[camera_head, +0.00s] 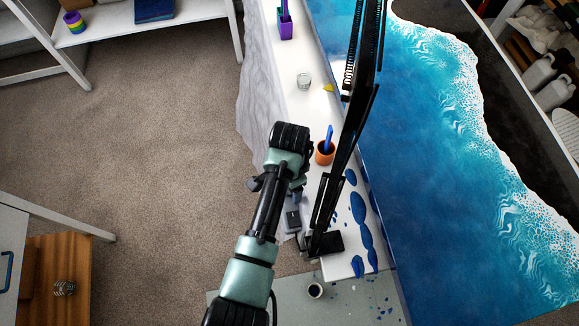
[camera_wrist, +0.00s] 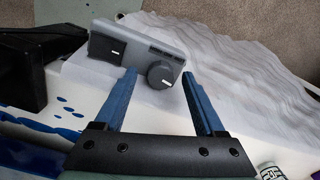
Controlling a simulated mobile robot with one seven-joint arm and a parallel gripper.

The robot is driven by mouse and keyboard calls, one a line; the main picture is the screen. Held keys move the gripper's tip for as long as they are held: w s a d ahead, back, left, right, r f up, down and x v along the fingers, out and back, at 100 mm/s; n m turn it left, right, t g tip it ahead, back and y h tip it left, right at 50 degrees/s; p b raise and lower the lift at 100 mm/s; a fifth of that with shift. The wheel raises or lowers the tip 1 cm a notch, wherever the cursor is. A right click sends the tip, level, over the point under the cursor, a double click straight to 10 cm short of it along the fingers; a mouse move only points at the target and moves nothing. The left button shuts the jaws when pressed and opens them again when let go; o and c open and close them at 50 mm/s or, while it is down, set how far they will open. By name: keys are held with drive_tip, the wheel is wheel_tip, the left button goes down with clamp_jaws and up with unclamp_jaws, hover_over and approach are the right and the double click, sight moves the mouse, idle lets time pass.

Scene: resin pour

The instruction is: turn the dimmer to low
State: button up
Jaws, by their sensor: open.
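The dimmer is a grey box (camera_wrist: 137,50) on the white surface. It carries a round dark knob (camera_wrist: 158,75) with a short white mark on its right side, and a square black part (camera_wrist: 106,48) with another white mark. In the head view the dimmer (camera_head: 292,220) is small and partly covered by my arm. My gripper (camera_wrist: 160,76) is open in the wrist view, its blue fingers on the left and right of the round knob. The left fingertip is close to the knob; I cannot tell whether it touches. In the head view the fingers are mostly hidden.
A black lamp-like arm (camera_head: 350,130) rises right of my arm from a dark base (camera_head: 322,243). An orange cup (camera_head: 324,154), a clear glass (camera_head: 304,80) and a purple holder (camera_head: 286,28) stand along the white ledge. A blue resin surface (camera_head: 420,150) lies right. Carpet at left is open.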

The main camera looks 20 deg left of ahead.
clamp_jaws()
idle(0.4)
drive_tip(key=n+p, duration=0.2)
drive_tip(key=n, duration=0.2)
drive_tip(key=shift+n, duration=0.4)
drive_tip(key=n+p, duration=0.1)
drive_tip(key=n, duration=0.4)
drive_tip(key=shift+p, duration=0.35)
drive_tip(key=shift+w, duration=0.1)
